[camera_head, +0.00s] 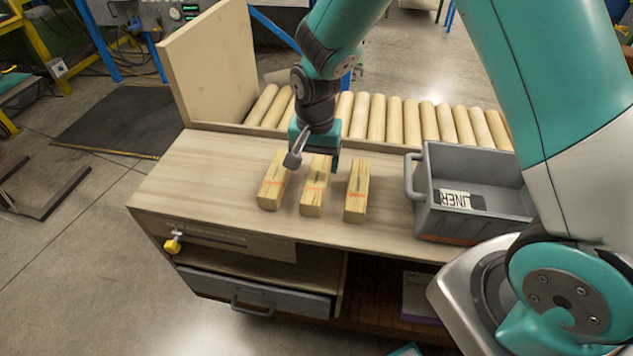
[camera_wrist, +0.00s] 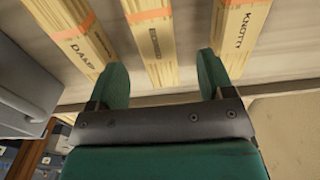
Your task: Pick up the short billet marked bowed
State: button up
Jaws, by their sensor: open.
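Three short wooden billets with orange bands lie side by side on the bench. The middle billet (camera_head: 312,197) carries small dark lettering in the wrist view (camera_wrist: 155,45), blurred but consistent with "BOWED". The billet marked DAMP (camera_wrist: 82,45) is on its left there, and the billet marked KNOTTY (camera_wrist: 238,30) on its right. In the head view, the damp billet (camera_head: 356,192) is at right and the knotty billet (camera_head: 272,188) at left. My gripper (camera_wrist: 162,64) is open and empty above the middle billet, whose near end lies between the fingers in the wrist view. It partly hides that billet's far end in the head view (camera_head: 322,160).
A grey bin (camera_head: 480,222) with a label reading LINER stands right of the billets. A row of round wooden rollers (camera_head: 405,120) runs behind the bench, with an upright board (camera_head: 212,65) at back left. The bench top (camera_head: 195,175) is clear at left.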

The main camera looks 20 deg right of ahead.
aim_at(317, 177)
jog(key=f, duration=0.3)
jog(key=f+p, duration=0.1)
jog(key=f, duration=0.1)
jog(key=shift+s+f, duration=0.15)
jog(key=shift+s, duration=0.2)
jog(key=shift+c, duration=0.2)
jog(key=c, duration=1.1)
